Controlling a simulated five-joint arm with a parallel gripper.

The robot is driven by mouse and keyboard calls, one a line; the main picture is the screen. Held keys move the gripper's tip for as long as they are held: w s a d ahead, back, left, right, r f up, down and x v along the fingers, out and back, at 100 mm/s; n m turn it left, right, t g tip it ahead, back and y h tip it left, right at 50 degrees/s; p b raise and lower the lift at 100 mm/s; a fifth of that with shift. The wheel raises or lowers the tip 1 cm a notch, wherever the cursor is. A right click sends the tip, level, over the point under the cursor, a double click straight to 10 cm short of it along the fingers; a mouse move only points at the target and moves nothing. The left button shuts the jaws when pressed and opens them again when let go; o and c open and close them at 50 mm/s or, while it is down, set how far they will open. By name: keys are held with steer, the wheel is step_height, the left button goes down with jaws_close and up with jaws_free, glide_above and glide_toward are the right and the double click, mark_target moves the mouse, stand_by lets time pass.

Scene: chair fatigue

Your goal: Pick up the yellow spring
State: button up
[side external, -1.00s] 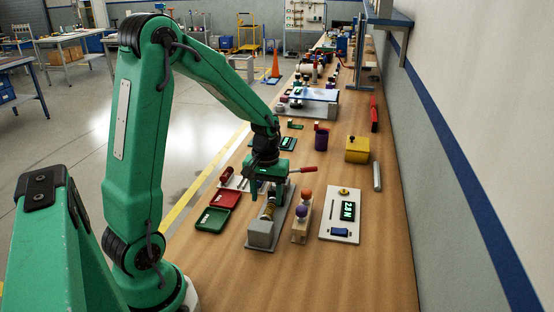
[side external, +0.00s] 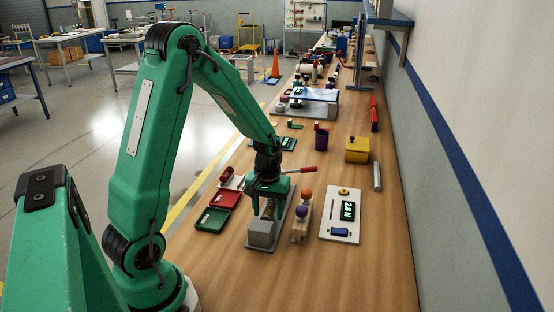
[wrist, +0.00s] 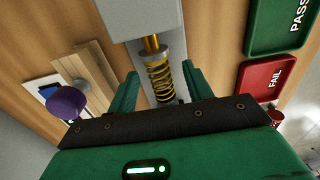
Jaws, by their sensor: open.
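The yellow spring (wrist: 160,80) is a coil around a brass-coloured rod on the grey fixture (wrist: 145,18), which also shows in the side view (side external: 262,234). In the wrist view, the spring sits between my two green fingers. My gripper (wrist: 160,88) is open, with a gap visible on each side of the spring. In the side view my gripper (side external: 268,203) is over the fixture and hides most of the spring. The spring's lower end in the wrist view is partly covered by the gripper body.
A green PASS tray (side external: 211,220) and a red FAIL tray (side external: 225,199) lie left of the fixture. A wooden stand (side external: 301,229) with purple and orange knobs is close on its right. A readout panel (side external: 340,222) is farther right. The front of the bench is clear.

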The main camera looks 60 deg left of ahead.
mark_target(270, 212)
steer(key=shift+c, duration=0.2)
jaws_close()
steer(key=shift+r, duration=0.1)
stand_by(0.4)
steer(key=shift+r, duration=0.75)
steer(key=r, duration=0.1)
steer(key=d+r, duration=0.1)
steer(key=r, duration=0.1)
steer(key=s+d+r, duration=0.2)
steer(key=d+r, duration=0.4)
steer(key=d, duration=0.4)
steer(key=shift+d+r, duration=0.2)
steer(key=shift+d, duration=0.05)
